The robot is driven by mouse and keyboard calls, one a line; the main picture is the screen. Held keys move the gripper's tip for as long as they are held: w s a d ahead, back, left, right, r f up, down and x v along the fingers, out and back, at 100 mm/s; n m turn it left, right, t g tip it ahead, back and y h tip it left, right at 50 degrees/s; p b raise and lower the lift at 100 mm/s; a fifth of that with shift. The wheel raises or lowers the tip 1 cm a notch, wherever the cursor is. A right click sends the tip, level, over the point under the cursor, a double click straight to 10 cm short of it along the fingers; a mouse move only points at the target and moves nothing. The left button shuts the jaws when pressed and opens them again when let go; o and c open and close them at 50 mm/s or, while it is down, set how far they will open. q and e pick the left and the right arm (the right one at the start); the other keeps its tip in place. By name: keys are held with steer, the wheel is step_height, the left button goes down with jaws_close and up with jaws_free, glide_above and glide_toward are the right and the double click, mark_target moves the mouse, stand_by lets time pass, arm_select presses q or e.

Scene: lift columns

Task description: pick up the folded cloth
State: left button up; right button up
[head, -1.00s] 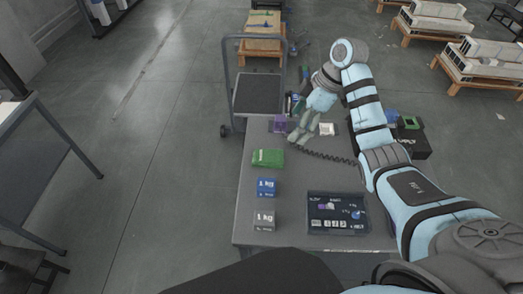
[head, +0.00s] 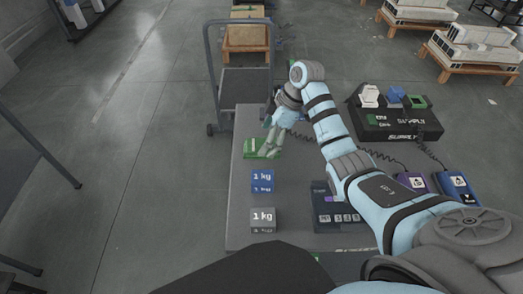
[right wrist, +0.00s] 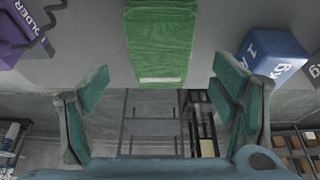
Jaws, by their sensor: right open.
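The folded cloth is green and lies flat on the grey table (head: 240,200), where the head view shows part of it (head: 252,149) at the far left of the tabletop. My right gripper (head: 271,150) is at the cloth's right side and covers part of it in that view. In the right wrist view the cloth (right wrist: 160,40) is a green block at top centre, ahead of the gap between the spread fingers of the right gripper (right wrist: 162,105). Neither finger visibly touches it, and the gap is empty. My left gripper is not in view.
A blue 1 kg weight (head: 262,181) and a grey one (head: 263,219) stand nearer on the table. A dark display panel (head: 335,217) is partly behind my arm. A black supply box (head: 400,120) stands at right.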

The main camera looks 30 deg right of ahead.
steer(key=x, duration=0.3)
steer(key=shift+d+r, duration=0.1)
steer(key=shift+r, duration=0.05)
steer(key=c, duration=1.2)
step_height(320, 180, up, 9)
steer(key=shift+f+p, duration=0.2)
steer(key=shift+p, duration=0.6)
step_height(320, 180, up, 11)
steer(key=p, duration=1)
steer(key=shift+r, duration=0.25)
